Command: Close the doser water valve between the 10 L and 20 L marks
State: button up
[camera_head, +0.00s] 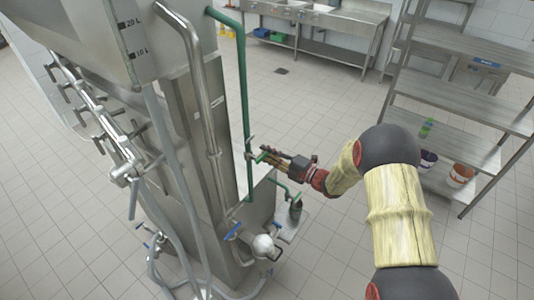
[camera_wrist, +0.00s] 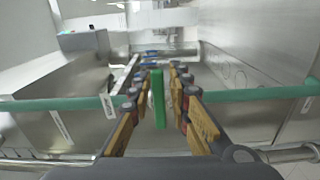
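The doser (camera_head: 185,110) is a tall steel machine at the left of the head view. Its scale (camera_head: 130,38) carries the 20 L mark above the 10 L mark; I cannot make out a water level there. A green pipe (camera_head: 244,90) runs down its side to a valve with a green handle (camera_head: 262,156). In the wrist view the green pipe (camera_wrist: 250,95) runs sideways and the green handle (camera_wrist: 158,98) appears to lie across it. My gripper (camera_wrist: 158,88) is open, with a finger on each side of the handle and gaps visible. It also shows in the head view (camera_head: 266,153).
Below are another green handle (camera_head: 283,186), a blue-handled valve (camera_head: 232,231) and a rounded metal pump (camera_head: 264,245). Steel shelves (camera_head: 460,95) stand at the right and a sink bench (camera_head: 318,25) at the back. The tiled floor between them is clear.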

jog(key=shift+o, duration=1.1)
jog(key=v, duration=1.2)
